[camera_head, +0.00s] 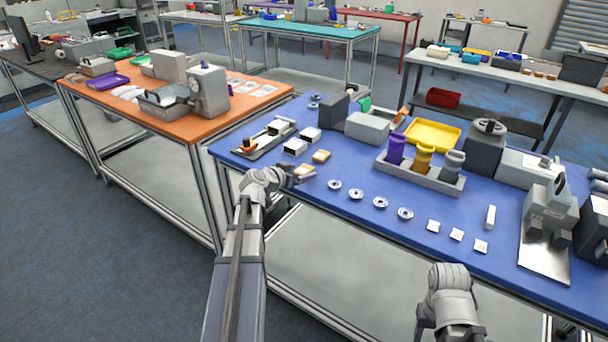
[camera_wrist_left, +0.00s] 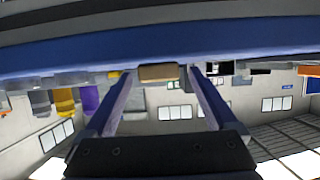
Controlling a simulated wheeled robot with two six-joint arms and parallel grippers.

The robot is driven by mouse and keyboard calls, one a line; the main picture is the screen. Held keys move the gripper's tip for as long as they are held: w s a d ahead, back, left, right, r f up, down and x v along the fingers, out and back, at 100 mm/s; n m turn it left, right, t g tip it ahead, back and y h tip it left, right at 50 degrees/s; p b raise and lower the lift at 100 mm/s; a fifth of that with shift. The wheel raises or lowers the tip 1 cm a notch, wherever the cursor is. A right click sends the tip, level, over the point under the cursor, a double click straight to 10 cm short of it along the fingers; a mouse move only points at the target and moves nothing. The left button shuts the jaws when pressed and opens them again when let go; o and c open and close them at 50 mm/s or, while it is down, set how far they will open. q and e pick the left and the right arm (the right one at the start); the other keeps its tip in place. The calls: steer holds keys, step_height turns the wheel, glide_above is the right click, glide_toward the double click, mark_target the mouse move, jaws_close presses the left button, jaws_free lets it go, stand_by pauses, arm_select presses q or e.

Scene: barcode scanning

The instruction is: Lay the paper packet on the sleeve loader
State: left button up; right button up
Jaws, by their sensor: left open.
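A tan paper packet (camera_head: 304,171) lies at the near left edge of the blue table. A second tan packet (camera_head: 321,156) lies just behind it. My left gripper (camera_head: 294,178) is at the table edge, beside the nearer packet. In the left wrist view, my left gripper (camera_wrist_left: 160,92) is open, and a tan packet (camera_wrist_left: 158,73) shows between and beyond its fingertips; I cannot tell whether they touch it. A grey device with a flat plate (camera_head: 265,138), likely the sleeve loader, stands at the table's left end. Only part of my right arm shows, at the bottom.
Two white open boxes (camera_head: 296,147) sit between the loader and the packets. Several metal rings (camera_head: 356,194) and small white squares (camera_head: 457,234) line the front. A grey rack (camera_head: 420,178) with coloured bottles stands behind, near a yellow tray (camera_head: 432,134). A grey scanner stand (camera_head: 548,220) is at right.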

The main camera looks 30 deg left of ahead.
arm_select(q)
jaws_close()
stand_by(0.7)
